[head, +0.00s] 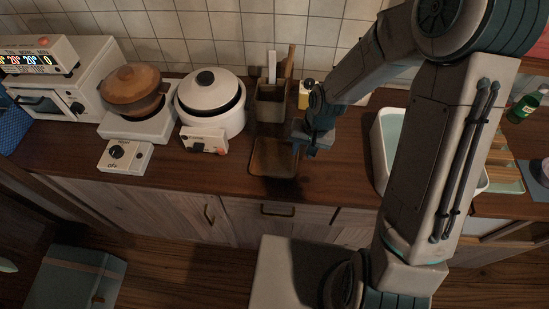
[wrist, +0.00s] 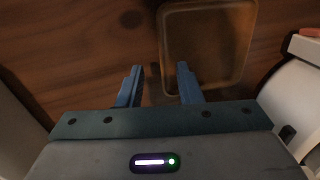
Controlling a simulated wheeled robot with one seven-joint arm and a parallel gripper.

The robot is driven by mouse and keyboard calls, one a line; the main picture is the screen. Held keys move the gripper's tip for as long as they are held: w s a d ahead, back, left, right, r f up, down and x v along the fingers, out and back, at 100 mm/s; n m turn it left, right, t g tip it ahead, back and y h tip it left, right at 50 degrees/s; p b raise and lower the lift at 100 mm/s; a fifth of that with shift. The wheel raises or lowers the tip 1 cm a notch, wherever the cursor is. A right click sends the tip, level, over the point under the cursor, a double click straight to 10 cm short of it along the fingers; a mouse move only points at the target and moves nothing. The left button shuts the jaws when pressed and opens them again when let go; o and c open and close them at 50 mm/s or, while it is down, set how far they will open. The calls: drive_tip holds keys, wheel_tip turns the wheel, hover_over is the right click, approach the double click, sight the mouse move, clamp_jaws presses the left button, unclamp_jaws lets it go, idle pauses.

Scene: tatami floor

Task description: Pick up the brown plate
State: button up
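The brown plate (head: 268,158) is a shallow rectangular dish with rounded corners. It lies flat on the wooden counter, in front of the utensil holder. In the wrist view the plate (wrist: 208,45) fills the upper middle and right, and its near left corner lies close to my fingers. My gripper (head: 305,146) is above the counter at the plate's right edge in the head view. In the wrist view my gripper (wrist: 158,76) has its two blue fingers spread apart with nothing between them. The right finger overlaps the plate's near edge; I cannot tell whether it touches.
A utensil holder (head: 271,104) stands just behind the plate. A white rice cooker (head: 211,104) is to the left, with a brown pot (head: 134,90) on a stove beyond. A yellow bottle (head: 305,97) stands behind my gripper. A sink (head: 393,130) is to the right.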

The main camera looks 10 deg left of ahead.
sight(297, 160)
drive_tip(key=shift+w+a+f+p, duration=0.1)
drive_tip(key=shift+a+f+p, duration=0.1)
drive_tip(key=shift+f, duration=0.65)
drive_tip(key=shift+w+a+f+p, duration=0.1)
drive_tip(key=shift+a+f+p, duration=0.15)
drive_tip(key=shift+f, duration=0.65)
drive_tip(key=shift+w+a+f+p, duration=0.1)
drive_tip(key=shift+a+f+p, duration=0.1)
drive_tip(key=shift+f, duration=0.65)
clamp_jaws()
